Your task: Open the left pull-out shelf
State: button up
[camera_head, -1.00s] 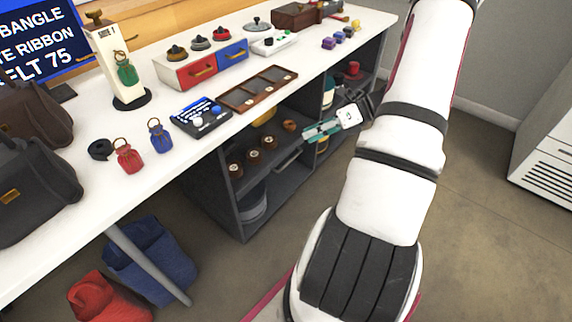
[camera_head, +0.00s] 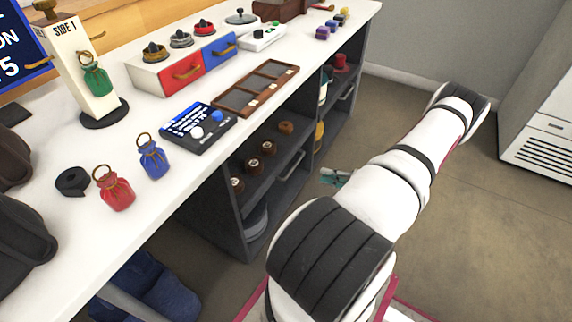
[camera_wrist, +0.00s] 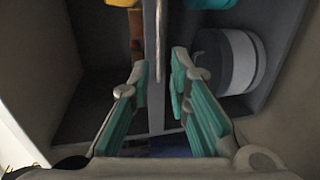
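The left pull-out shelf (camera_head: 270,180) is in the left bay under the counter in the head view, with several brown spools (camera_head: 268,147) on it. Its grey bar handle (camera_head: 291,165) runs along the front edge. It looks pushed in. My gripper (camera_head: 335,177) shows as teal fingers to the right of this handle, partly hidden by my arm. In the wrist view, the teal fingers (camera_wrist: 162,85) are apart, and a thin shelf edge with a pale bar (camera_wrist: 159,30) shows upright beyond and between them. I see no contact with the bar.
A grey round container (camera_head: 256,220) stands below the shelf; a grey-white one shows in the wrist view (camera_wrist: 238,62). The right bay has another handle (camera_head: 346,92). The white counter (camera_head: 225,130) overhangs the bays. Open floor (camera_head: 480,220) lies to the right.

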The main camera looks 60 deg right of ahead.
aim_at(294, 165)
jog(key=b+x, duration=0.3)
jog(key=x, duration=1)
jog(key=shift+w+a, duration=0.15)
jog(key=shift+w, duration=0.15)
grip_shut()
